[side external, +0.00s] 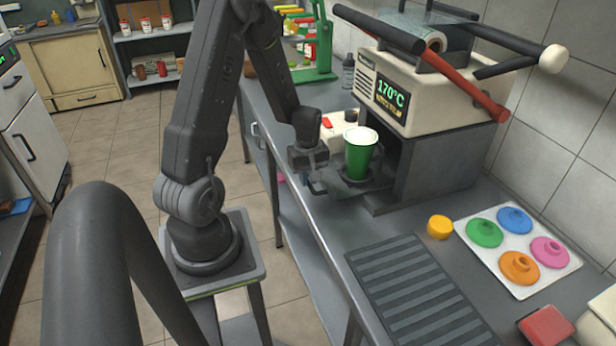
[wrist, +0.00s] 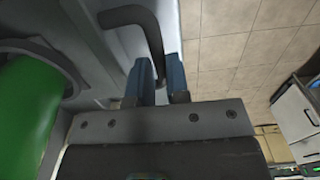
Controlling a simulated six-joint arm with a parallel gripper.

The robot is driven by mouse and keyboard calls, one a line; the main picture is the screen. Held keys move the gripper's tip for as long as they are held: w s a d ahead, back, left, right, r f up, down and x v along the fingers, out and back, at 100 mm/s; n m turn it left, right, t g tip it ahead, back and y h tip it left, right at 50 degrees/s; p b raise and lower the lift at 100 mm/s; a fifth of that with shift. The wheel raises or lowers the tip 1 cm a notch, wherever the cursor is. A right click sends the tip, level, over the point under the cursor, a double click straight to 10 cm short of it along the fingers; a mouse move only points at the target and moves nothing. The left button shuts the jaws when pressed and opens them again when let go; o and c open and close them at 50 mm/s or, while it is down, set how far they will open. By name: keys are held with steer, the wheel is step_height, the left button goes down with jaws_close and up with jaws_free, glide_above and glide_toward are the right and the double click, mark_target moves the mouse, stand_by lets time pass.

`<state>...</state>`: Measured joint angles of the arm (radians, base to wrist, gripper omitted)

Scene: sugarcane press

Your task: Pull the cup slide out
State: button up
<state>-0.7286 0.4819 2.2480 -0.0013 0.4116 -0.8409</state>
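A green cup (side external: 360,155) with a white rim stands upright on the cup slide (side external: 368,184), in front of the dark opening of the grey press base. The cup also shows large at the left edge of the wrist view (wrist: 28,115). My gripper (side external: 317,184) is at the slide's outer end, left of the cup. In the wrist view, my gripper's two blue-grey fingers (wrist: 161,85) stand on either side of the dark bent slide handle (wrist: 148,28) and appear shut on it. The fingertip contact is partly hidden.
The sealing machine (side external: 440,90) with a 170°C display and a red lever (side external: 455,85) stands above the slide. A ribbed dark mat (side external: 415,290), a yellow puck (side external: 440,227) and a white tray (side external: 478,262) of coloured lids lie nearer on the counter.

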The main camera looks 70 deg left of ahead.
jaws_close()
steer(key=shift+s, duration=0.1)
steer(key=s, duration=0.3)
steer(key=shift+s, duration=0.4)
steer(key=shift+o, duration=2.4)
jaws_free()
step_height(320, 180, up, 14)
steer(key=shift+f, duration=0.1)
